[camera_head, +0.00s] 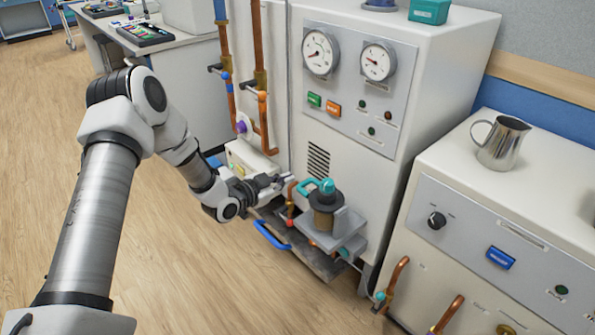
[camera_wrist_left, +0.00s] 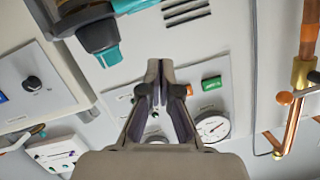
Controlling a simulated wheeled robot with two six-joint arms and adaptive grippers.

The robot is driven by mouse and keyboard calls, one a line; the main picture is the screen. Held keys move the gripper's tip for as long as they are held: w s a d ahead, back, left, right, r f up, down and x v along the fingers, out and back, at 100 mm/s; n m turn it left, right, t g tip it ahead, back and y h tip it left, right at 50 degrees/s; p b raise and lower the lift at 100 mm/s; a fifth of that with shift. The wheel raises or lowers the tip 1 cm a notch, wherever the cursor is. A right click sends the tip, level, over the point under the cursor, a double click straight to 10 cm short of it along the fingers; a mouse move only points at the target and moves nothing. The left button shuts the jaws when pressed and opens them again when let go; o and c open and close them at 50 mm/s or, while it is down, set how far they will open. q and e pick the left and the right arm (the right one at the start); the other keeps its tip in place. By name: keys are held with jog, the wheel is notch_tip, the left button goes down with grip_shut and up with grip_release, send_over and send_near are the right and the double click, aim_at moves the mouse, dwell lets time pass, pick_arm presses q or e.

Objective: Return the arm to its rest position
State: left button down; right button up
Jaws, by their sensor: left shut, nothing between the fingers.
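My left arm reaches in from the left in the head view. Whether the gripper touches anything in the head view is hard to tell. My right gripper is not in view.
A blue handle (camera_head: 270,236) and a grey tray stick out low on the cabinet. Copper pipes (camera_head: 231,75) run up its left side. A second white cabinet (camera_head: 500,215) with a metal jug (camera_head: 503,143) stands at right. The wooden floor (camera_head: 200,280) at front left is clear.

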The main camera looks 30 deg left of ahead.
pick_arm(q)
jog(key=shift+v, duration=1.25)
jog(key=s+d+f+g, duration=0.6)
jog(key=s+d+f, duration=0.6)
jog(key=d+f, duration=0.3)
jog(key=s+f+n+g+y, duration=0.15)
jog(key=s+f+g, duration=0.35)
jog(key=s, duration=0.6)
jog(key=s+a+r+n+g+y+p, duration=0.15)
jog(key=s+n+g+y, duration=0.35)
jog(key=s, duration=1)
notch_tip(320, 180, up, 20)
jog(key=n+t+h+p, duration=0.1)
jog(key=h+p, duration=0.1)
jog(key=p, duration=1.9)
jog(key=shift+w+a, duration=0.25)
jog(key=shift+w, duration=0.15)
